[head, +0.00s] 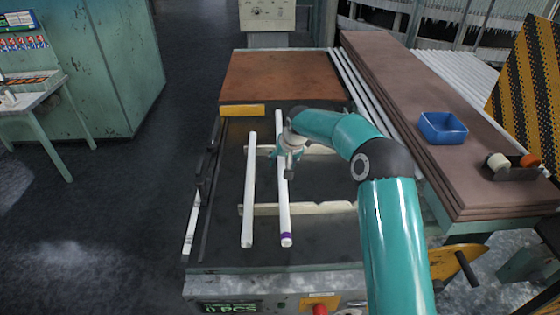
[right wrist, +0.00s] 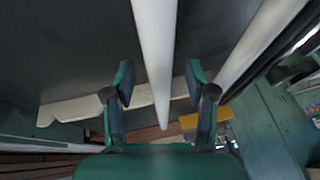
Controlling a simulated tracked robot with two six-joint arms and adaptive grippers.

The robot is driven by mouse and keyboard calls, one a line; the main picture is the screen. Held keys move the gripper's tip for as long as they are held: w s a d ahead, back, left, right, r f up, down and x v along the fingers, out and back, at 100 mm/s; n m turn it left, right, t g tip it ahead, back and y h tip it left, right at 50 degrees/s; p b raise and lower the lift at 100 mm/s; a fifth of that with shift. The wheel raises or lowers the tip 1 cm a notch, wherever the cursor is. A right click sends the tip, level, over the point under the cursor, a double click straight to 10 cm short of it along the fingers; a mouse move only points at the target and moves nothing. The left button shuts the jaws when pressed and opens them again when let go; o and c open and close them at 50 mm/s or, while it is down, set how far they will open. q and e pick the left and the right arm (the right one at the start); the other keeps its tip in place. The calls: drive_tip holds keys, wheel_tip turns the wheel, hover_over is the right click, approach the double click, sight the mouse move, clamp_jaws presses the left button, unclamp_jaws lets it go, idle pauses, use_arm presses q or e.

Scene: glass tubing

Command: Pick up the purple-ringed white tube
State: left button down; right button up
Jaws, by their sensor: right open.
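The purple-ringed white tube (head: 284,215) lies lengthwise across notched pale supports, its purple ring near the end closest to me. My right gripper (head: 285,172) is over the middle part of this tube, pointing down. In the right wrist view, the right gripper (right wrist: 160,77) is open, with one finger to each side of the white tube (right wrist: 157,45). No purple ring shows there. I cannot tell how far the fingers are above or around the tube. My left gripper is not in view.
A plain white tube (head: 250,190) lies to the left, roughly parallel. The notched support (head: 325,208) crosses the dark bed. A yellow block (head: 242,110) sits at the back. On the right, a blue tray (head: 442,127) stands on brown boards (head: 400,85).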

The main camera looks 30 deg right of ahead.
clamp_jaws()
drive_tip(key=shift+r, duration=0.15)
